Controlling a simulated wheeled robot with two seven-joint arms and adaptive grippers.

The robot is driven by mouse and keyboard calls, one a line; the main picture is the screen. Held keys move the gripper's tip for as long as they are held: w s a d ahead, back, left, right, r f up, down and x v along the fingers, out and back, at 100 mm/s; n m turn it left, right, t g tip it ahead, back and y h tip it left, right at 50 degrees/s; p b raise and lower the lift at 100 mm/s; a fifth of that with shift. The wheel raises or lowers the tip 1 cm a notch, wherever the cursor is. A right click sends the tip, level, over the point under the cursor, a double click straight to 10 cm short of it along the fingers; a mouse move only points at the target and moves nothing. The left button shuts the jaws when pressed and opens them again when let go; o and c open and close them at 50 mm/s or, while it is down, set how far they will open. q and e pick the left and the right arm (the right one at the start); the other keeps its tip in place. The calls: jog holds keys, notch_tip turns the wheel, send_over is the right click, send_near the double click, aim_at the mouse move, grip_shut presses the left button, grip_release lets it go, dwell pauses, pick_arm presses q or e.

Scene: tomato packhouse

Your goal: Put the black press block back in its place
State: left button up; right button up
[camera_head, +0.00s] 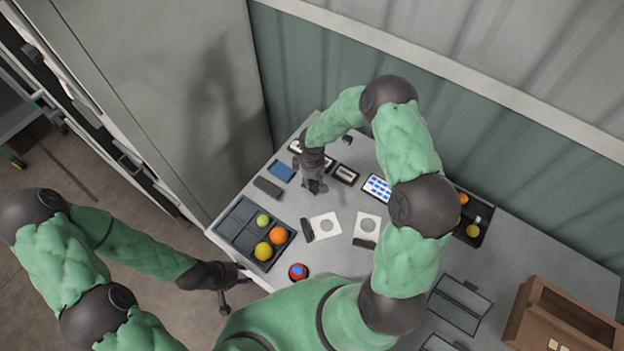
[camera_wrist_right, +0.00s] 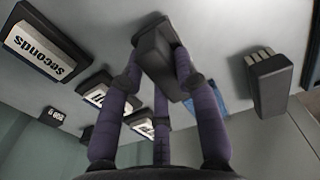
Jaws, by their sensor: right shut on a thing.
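My right gripper (camera_head: 314,188) is over the back left of the table in the head view. In the right wrist view its fingers (camera_wrist_right: 160,85) are shut on the black press block (camera_wrist_right: 153,52). The block points away from the wrist toward the grey table top; whether it touches the table I cannot tell. In the head view the block is mostly hidden by the gripper. My left gripper (camera_head: 232,292) hangs low beside the table's front left edge, away from the block; its finger opening is unclear.
A compartment tray (camera_head: 229,236) with tomatoes stands front left. A dark block (camera_head: 267,187), blue pad (camera_head: 281,171) and label holders (camera_head: 345,174) lie near the right gripper. White circle cards (camera_head: 325,226), a red-and-blue button (camera_head: 298,271) and brown box (camera_head: 520,318) are further off.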

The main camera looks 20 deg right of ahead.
jog(key=shift+f+b, duration=0.35)
jog(key=shift+b, duration=0.05)
dwell(0.7)
jog(key=o, duration=1)
jog(key=shift+o, duration=0.2)
jog(key=shift+c, duration=0.2)
jog(key=shift+c, duration=1.3)
jog(key=shift+r, duration=0.1)
jog(key=shift+r+p, duration=2.1)
jog(key=shift+r, duration=1.35)
